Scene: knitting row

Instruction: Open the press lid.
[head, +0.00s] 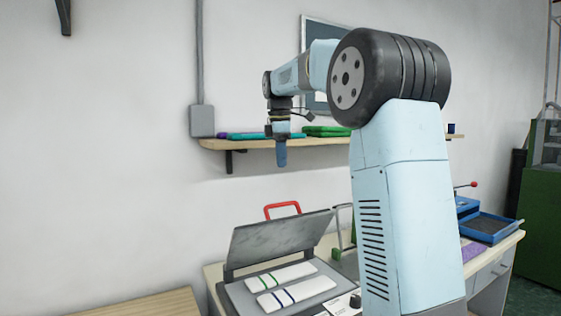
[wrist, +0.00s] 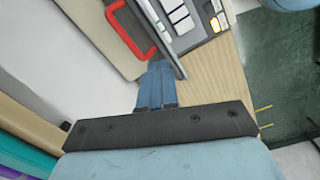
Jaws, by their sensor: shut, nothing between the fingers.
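The press stands on the table, its grey lid (head: 278,238) tilted up at a steep angle above the grey base (head: 240,300). A red handle (head: 282,204) rises behind the lid's upper edge. The handle also shows in the wrist view (wrist: 143,52), where the lid is a thin, nearly edge-on strip. My gripper (head: 281,164) hangs pointing down, above the lid and handle, touching neither in the head view. Its blue fingers (wrist: 158,68) are shut and empty. In the wrist view they overlap the region beside the handle and lid edge.
Two white folded pieces (head: 290,285) with green and blue stripes lie on the press base. A wall shelf (head: 245,146) with folded cloths is behind my gripper. A blue tray (head: 485,228) stands at the table's right. My arm hides the table's middle.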

